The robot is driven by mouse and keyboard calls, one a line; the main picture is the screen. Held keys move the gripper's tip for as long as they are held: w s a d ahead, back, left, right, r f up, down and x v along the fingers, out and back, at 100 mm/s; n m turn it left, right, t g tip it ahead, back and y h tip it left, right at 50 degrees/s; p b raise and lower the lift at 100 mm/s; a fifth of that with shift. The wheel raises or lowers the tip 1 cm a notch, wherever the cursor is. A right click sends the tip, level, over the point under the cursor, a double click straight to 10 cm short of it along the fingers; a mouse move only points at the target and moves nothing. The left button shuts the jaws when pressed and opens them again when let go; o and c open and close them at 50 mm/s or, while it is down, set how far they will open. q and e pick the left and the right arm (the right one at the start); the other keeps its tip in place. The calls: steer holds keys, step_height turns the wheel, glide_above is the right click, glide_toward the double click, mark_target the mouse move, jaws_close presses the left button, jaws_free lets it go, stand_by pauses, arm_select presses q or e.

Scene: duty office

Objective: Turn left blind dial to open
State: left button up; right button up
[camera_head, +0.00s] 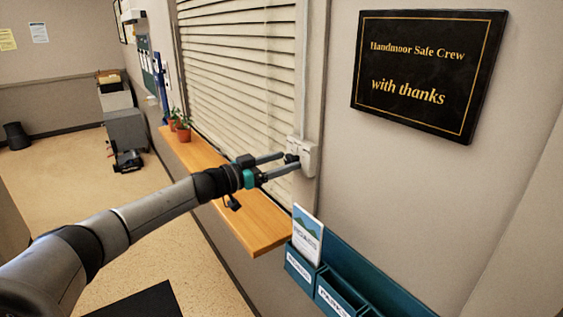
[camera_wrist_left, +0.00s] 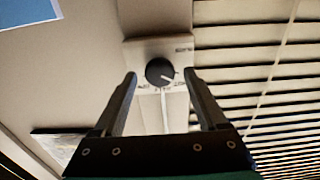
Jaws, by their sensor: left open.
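The blind dial is a round black knob (camera_wrist_left: 160,71) on a pale control box (camera_head: 309,157) fixed to the wall at the right edge of the window blind (camera_head: 240,70). A white pointer mark on the knob points to the lower right in the left wrist view; the small lettering around it is too blurred to read. My left gripper (camera_head: 291,160) is open, with one finger on each side of the knob. Gaps show between the fingers and the knob in the left wrist view. The blind's slats look closed. My right gripper is not in view.
A wooden sill (camera_head: 255,222) runs below the blind, under my left arm, with potted plants (camera_head: 182,127) at its far end. A teal leaflet rack (camera_head: 345,282) hangs below right of the dial. A black plaque (camera_head: 428,72) hangs on the wall at upper right.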

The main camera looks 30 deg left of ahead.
arm_select(q)
jaws_close()
stand_by(0.6)
